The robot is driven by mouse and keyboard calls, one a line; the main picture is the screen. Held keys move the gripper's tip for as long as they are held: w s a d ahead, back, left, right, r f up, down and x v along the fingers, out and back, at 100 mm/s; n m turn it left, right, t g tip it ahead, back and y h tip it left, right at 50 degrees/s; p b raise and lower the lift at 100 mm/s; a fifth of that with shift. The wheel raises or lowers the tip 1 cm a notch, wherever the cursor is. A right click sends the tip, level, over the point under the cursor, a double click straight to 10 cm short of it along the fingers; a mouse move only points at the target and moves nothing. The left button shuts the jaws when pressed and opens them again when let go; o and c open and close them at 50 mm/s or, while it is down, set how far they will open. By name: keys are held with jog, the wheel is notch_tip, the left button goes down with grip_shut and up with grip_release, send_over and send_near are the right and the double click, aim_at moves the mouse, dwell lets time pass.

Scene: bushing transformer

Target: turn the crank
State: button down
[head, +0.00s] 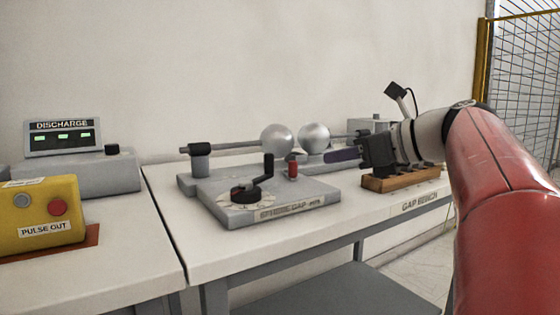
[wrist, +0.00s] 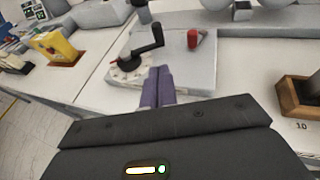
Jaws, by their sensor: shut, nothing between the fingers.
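The crank (head: 253,187) is a black arm with an upright handle, on a round dial on top of the grey sphere gap base (head: 285,200). It also shows in the wrist view (wrist: 143,55), with its handle leaning up and to the right. My gripper (head: 330,155) is shut and empty, its purple fingers held above the bench, to the right of the crank. In the wrist view, the shut fingers (wrist: 158,82) appear just below the crank, apart from its handle as far as I can tell.
Two metal spheres (head: 277,140) on rods stand behind the crank. A red knob (head: 293,168) rises from the base beside it. A wooden block (head: 402,180) sits at the right. A yellow box (head: 42,215) and a discharge display (head: 62,137) stand at the left.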

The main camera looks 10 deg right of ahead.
send_near(273, 162)
jog(key=x, duration=0.5)
jog(key=shift+w+f, duration=0.1)
jog(key=shift+f, duration=0.25)
jog(key=shift+w+a, duration=0.4)
jog(key=shift+w, duration=0.1)
jog(key=shift+w, duration=0.1)
